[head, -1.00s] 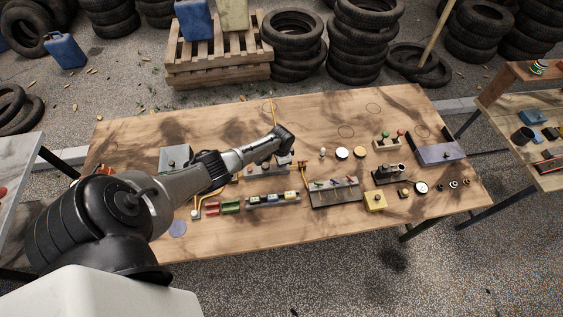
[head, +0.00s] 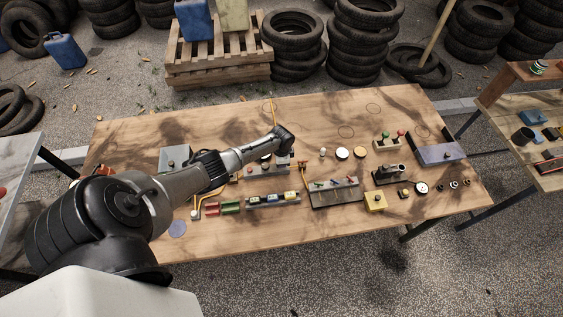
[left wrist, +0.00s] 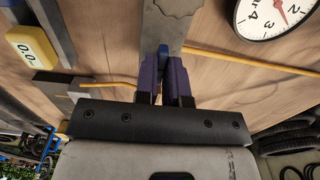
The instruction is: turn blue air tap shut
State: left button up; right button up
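In the left wrist view a narrow blue tap handle (left wrist: 163,50) stands between the two dark purple fingers of my left gripper (left wrist: 164,75). The fingers lie close along both sides of it and look shut on it. A grey metal plate (left wrist: 172,20) with a wavy edge is just beyond the handle. In the head view my left gripper (head: 288,142) is over the middle of the wooden table (head: 210,130), and the arm hides the blue tap there. My right gripper is not in view.
A round dial (left wrist: 275,14), a yellow meter (left wrist: 33,45) and a yellow hose (left wrist: 245,61) are near the gripper. In the head view, a panel of coloured levers (head: 335,194), a yellow box (head: 375,202) and a purple-grey box (head: 440,153) stand to the right.

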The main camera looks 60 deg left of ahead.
pick_arm(q)
jog(key=o, duration=0.4)
jog(key=shift+o, duration=0.2)
notch_tip(320, 180, up, 14)
jog(key=p, duration=0.2)
jog(key=shift+f, duration=0.1)
dwell(0.7)
